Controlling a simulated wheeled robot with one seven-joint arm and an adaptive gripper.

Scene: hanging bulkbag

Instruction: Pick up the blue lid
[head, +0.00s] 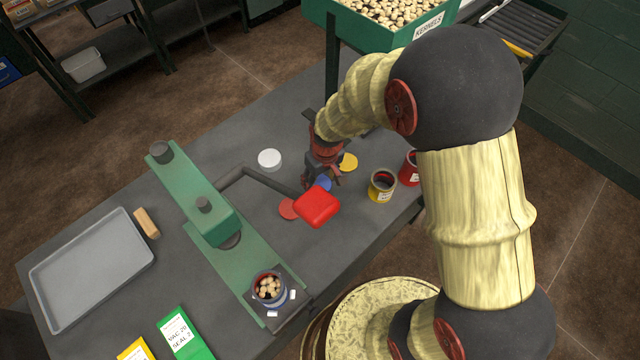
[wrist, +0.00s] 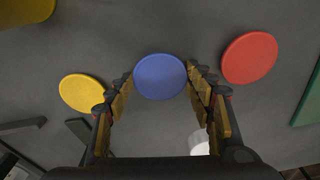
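The blue lid (wrist: 160,76) is a flat round disc on the dark grey table, just beyond and between my fingertips in the wrist view. In the head view only part of the blue lid (head: 323,184) shows beneath my gripper (head: 322,180). In the wrist view my gripper (wrist: 160,82) is open, with one finger at each side of the lid's near part. I cannot tell whether the fingers touch its rim. Nothing is held.
A yellow lid (wrist: 82,93) and a red lid (wrist: 249,58) lie on either side. A red-headed lever (head: 317,206) juts close to my gripper. Yellow (head: 382,186) and red (head: 409,168) cans stand at right. A white round item (head: 269,159) lies at left.

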